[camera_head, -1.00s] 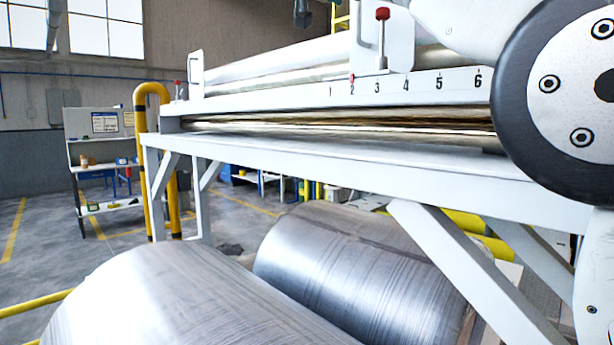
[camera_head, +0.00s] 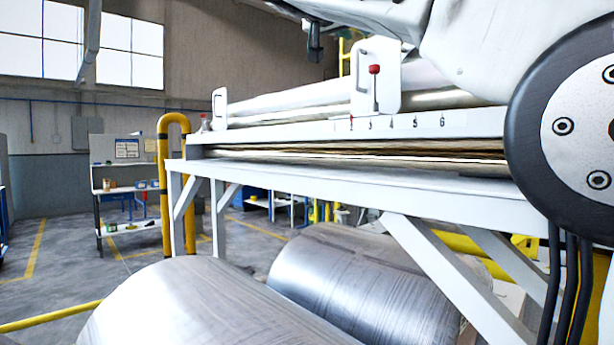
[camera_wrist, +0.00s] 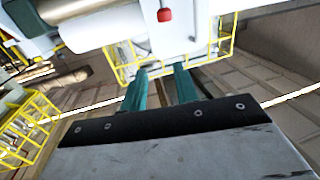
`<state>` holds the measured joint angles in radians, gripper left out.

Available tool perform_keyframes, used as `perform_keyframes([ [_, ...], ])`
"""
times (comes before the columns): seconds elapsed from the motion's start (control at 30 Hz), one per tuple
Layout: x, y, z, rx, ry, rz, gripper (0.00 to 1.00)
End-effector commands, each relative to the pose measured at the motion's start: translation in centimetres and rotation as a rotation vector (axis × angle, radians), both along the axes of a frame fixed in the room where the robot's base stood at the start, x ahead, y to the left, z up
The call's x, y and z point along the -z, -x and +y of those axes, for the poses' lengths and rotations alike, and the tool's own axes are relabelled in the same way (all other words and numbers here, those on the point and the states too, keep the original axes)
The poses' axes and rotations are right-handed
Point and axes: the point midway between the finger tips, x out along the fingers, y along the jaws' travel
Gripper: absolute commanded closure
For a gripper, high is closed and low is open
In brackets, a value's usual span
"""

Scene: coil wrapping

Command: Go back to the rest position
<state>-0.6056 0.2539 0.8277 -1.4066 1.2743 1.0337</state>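In the wrist view my gripper (camera_wrist: 160,70) shows two teal fingers pointing away from a dark bolted bar. A clear gap lies between the fingers and I see nothing held in it. Past the fingertips is the white machine bracket with a red knob (camera_wrist: 165,14). The gripper is apart from it as far as I can tell. In the head view the red-knobbed lever (camera_head: 375,72) stands upright on the machine, above the number scale (camera_head: 400,123). My pale arm links cross the top right.
The white machine frame (camera_head: 340,180) fills the middle. Two large metal coils (camera_head: 190,305) (camera_head: 370,285) lie below it. A yellow barrier (camera_head: 165,190) stands at the frame's left end, with a shelf unit (camera_head: 125,185) behind it. Open floor (camera_head: 60,250) lies at the left.

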Motion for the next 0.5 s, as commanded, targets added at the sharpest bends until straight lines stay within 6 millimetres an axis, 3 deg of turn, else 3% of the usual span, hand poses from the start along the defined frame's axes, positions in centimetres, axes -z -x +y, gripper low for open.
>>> perform_keyframes([
  [0.07,0.2,-0.1,0.0,-0.006,0.028,0.033,0.70],
  [0.27,3.6,-1.5,0.9,-0.041,0.081,0.160,0.70],
  [0.5,10.1,-2.3,2.3,-0.118,0.149,0.381,0.70],
])
